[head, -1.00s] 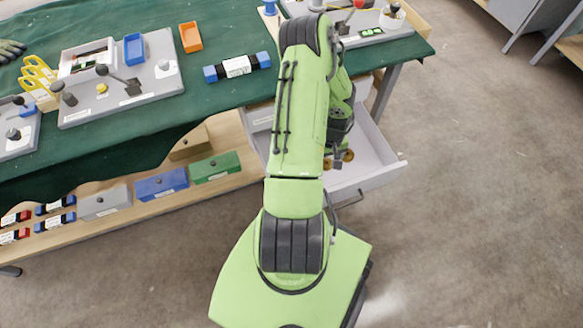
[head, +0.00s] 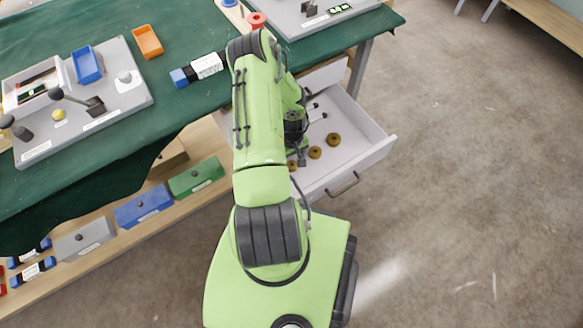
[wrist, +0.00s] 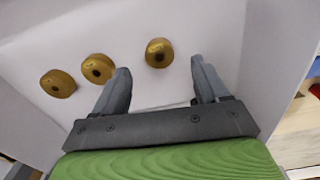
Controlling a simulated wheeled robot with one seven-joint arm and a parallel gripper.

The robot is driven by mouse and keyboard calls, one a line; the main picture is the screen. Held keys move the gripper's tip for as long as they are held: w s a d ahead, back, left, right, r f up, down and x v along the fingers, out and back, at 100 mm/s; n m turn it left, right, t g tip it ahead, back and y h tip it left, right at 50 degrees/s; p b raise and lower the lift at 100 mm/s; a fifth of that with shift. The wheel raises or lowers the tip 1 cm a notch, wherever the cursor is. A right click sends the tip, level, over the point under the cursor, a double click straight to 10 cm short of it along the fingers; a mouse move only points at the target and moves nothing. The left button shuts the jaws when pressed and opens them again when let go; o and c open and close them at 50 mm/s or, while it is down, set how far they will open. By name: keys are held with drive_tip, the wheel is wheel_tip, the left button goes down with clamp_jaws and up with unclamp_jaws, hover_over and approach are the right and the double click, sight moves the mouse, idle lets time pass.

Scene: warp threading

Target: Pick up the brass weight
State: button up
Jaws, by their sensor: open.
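Several round brass weights with dark centres lie on the white floor of an open drawer (head: 365,150). In the wrist view there is a brass weight (wrist: 159,53) just beyond the gap between the fingertips, a second brass weight (wrist: 97,68) left of the left finger, and a third (wrist: 58,83) farther left. In the head view a brass weight (head: 333,139) and another (head: 315,153) show right of my arm, and one more is partly hidden by it. My gripper (wrist: 162,72) is open and empty, with its fingers pointing toward the weights.
The drawer's side walls and front with a handle (head: 343,184) surround the weights. A bench with a green cloth (head: 140,140) stands above and to the left. Small boxes, including a green box (head: 196,177), lie on the lower shelf. Open floor lies to the right.

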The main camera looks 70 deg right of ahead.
sight(292, 163)
wheel_tip(292, 163, down, 6)
drive_tip(key=shift+r+b, duration=0.25)
drive_tip(key=shift+b, duration=0.9)
drive_tip(key=shift+r, duration=0.15)
drive_tip(key=shift+c, duration=0.6)
drive_tip(key=shift+d+r, duration=0.1)
drive_tip(key=c, duration=1.1)
